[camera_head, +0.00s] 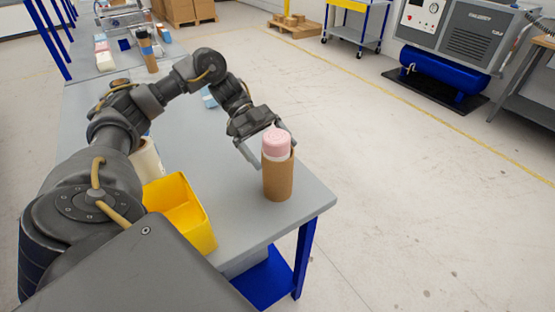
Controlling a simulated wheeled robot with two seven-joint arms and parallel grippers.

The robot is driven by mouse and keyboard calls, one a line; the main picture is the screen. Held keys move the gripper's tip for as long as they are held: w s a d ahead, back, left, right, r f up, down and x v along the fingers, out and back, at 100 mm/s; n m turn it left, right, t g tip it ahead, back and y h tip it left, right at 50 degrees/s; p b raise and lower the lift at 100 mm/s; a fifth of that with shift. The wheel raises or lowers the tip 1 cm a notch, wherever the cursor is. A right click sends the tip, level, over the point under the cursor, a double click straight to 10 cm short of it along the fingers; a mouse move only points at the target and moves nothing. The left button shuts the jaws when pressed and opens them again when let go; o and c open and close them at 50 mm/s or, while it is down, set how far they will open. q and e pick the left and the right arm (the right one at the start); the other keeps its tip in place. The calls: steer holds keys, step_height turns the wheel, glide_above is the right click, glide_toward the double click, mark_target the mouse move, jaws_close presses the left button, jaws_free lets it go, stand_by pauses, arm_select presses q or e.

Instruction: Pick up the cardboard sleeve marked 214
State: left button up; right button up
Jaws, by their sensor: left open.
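A brown cardboard sleeve (278,180) stands upright near the right front corner of the grey table. A pink foam piece (277,142) sticks out of its top. No marking can be read on the sleeve at this size. My left gripper (264,147) is open at the upper part of the sleeve, with fingers near the foam's height. One finger shows to the left of the sleeve and the other is partly hidden behind the foam. I cannot tell whether either finger touches it. My right gripper is not in view.
A yellow bin (181,209) stands on the table left of the sleeve, beside my left arm. A pale roll (147,158) is partly hidden behind the arm. Another brown tube (147,53) stands farther back. The table's right edge (322,190) is close to the sleeve.

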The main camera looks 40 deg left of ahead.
mark_target(278, 173)
arm_select(q)
steer(key=shift+p+x, duration=0.35)
steer(key=shift+x, duration=0.6)
steer(key=shift+s+d+f, duration=0.1)
steer(key=shift+d+f, duration=0.05)
steer(key=shift+d, duration=0.15)
steer(key=c, duration=1.4)
